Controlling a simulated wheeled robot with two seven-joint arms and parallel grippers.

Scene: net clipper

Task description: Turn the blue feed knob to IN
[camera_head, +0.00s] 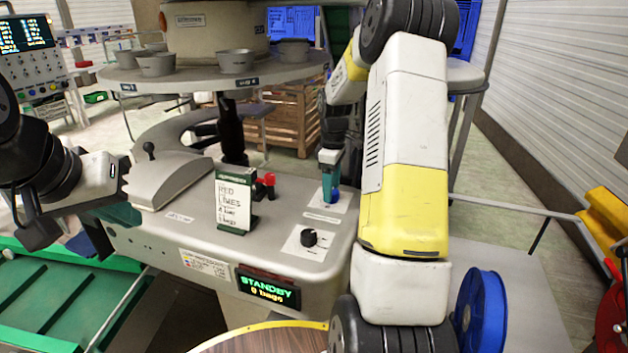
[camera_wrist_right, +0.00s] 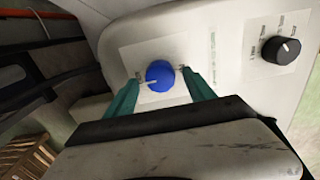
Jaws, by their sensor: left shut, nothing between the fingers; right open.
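The blue feed knob (camera_head: 334,195) sits on a white label plate on the machine's top panel. In the right wrist view the blue knob (camera_wrist_right: 160,76) has a white pointer mark toward its lower left; the plate's lettering is too small to read. My right gripper (camera_head: 329,177) points down at the knob. In the right wrist view my right gripper (camera_wrist_right: 160,74) is open, with one teal finger on each side of the knob and visible gaps between. My left gripper (camera_head: 120,214) is shut and empty at the left, by the machine's left edge.
A black knob (camera_head: 309,238) is nearer on the panel; it also shows in the wrist view (camera_wrist_right: 282,50). A RED LINES sign (camera_head: 233,203) and red knobs (camera_head: 265,183) stand left of the blue knob. The front display (camera_head: 268,287) reads STANDBY, 0 bags.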

